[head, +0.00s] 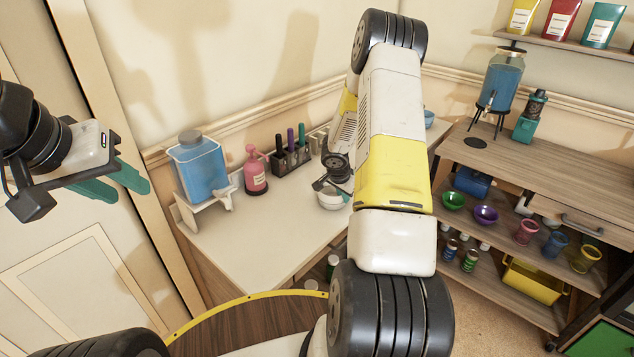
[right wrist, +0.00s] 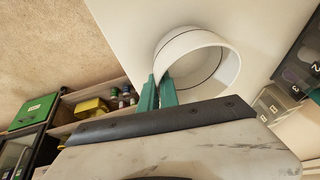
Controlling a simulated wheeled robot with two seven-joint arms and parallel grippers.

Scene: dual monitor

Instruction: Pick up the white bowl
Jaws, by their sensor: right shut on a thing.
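The white bowl (head: 331,201) is at the white table near the wall, partly hidden by my right gripper (head: 338,184) in the head view. In the right wrist view the bowl (right wrist: 222,58) shows its round opening and a dark line inside. The teal fingers of my right gripper (right wrist: 161,92) are shut on the bowl's rim, one finger on each side of the wall. I cannot tell whether the bowl touches the table. My left gripper (head: 130,189) is open and empty, raised at the far left, away from the bowl.
A blue container on a stand (head: 200,170), a pink bottle (head: 255,172) and a marker holder (head: 291,158) stand left of the bowl on the table (head: 262,236). A wooden shelf unit (head: 515,165) with bowls and cups is at right. The table's front left is clear.

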